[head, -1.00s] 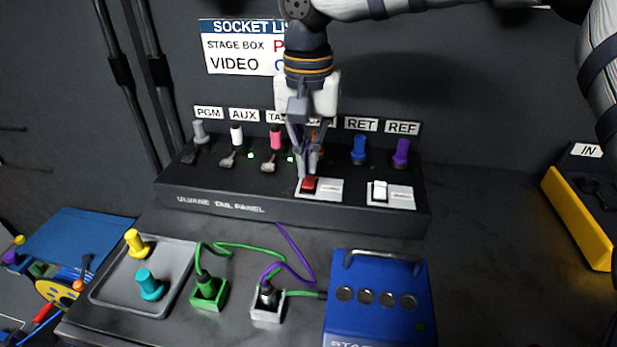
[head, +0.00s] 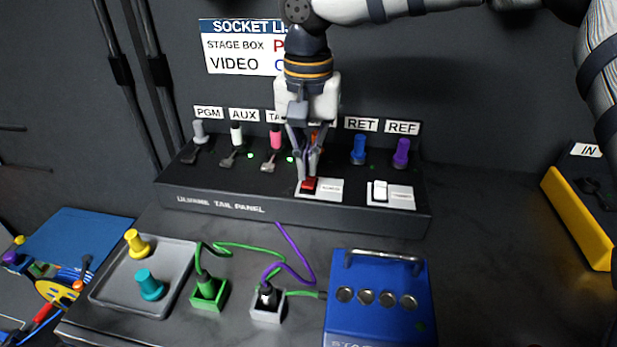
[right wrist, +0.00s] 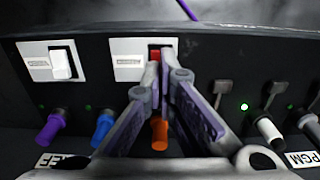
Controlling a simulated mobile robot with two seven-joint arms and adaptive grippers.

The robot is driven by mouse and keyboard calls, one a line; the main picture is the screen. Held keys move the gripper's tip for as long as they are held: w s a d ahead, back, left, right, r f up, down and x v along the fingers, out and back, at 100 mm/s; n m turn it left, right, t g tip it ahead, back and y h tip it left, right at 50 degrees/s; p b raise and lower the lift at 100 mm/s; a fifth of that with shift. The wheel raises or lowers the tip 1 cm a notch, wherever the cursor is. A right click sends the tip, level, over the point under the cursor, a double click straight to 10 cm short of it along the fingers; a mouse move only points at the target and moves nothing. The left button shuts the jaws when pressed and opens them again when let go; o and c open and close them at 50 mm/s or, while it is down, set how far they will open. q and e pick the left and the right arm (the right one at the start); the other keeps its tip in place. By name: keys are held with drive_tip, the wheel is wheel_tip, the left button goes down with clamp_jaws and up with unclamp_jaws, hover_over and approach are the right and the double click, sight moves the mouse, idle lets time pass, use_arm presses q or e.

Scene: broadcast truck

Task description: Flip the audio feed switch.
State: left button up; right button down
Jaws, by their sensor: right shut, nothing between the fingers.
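The tail panel (head: 290,208) is a black box with two rocker switches on white plates. A red switch (head: 309,185) sits left and a white switch (head: 380,191) sits right. Their label text is too small to read. My right gripper (head: 307,178) is shut and empty, pointing down at the red switch, its tips at or just above it; contact cannot be told. In the right wrist view the fingertips (right wrist: 160,72) cover part of the red switch (right wrist: 157,52); the white switch (right wrist: 61,63) is clear. My left gripper is not in view.
Coloured plugs, including a blue one (head: 358,150) and a purple one (head: 401,153), stand behind the switches. In front are a grey tray (head: 112,293) with yellow and teal plugs, cables, and a blue stage box (head: 378,322).

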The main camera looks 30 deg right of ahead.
sight(308, 184)
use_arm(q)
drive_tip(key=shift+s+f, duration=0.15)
use_arm(e)
drive_tip(key=shift+f, duration=1.25)
drive_tip(key=shift+r, duration=0.1)
wheel_tip(308, 184, up, 5)
drive_tip(key=shift+f+p, duration=0.2)
drive_tip(key=shift+p, duration=0.4)
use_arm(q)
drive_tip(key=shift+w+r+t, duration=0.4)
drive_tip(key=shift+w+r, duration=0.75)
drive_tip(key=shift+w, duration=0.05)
use_arm(e)
drive_tip(key=shift+r, duration=1.2)
